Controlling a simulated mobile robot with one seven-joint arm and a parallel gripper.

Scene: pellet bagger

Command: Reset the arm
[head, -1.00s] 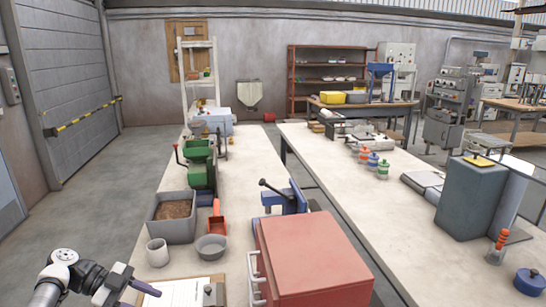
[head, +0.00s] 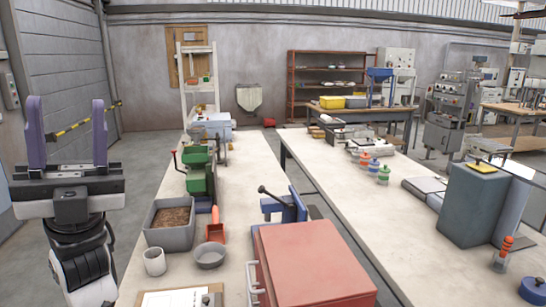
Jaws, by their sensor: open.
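My gripper (head: 70,135) is raised at the left of the head view, its two purple fingers pointing up and spread well apart. Nothing is between the fingers. It stands over the floor to the left of the near bench (head: 248,150), in front of the grey roller door. My black and white wrist shows below it. It touches nothing that I can see.
On the near bench stand a grey bin of brown pellets (head: 152,236), a white cup (head: 154,262), a grey bowl (head: 210,256), a green machine (head: 196,168), a blue vise (head: 290,206) and a red box (head: 312,265). A second bench (head: 345,190) runs at right.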

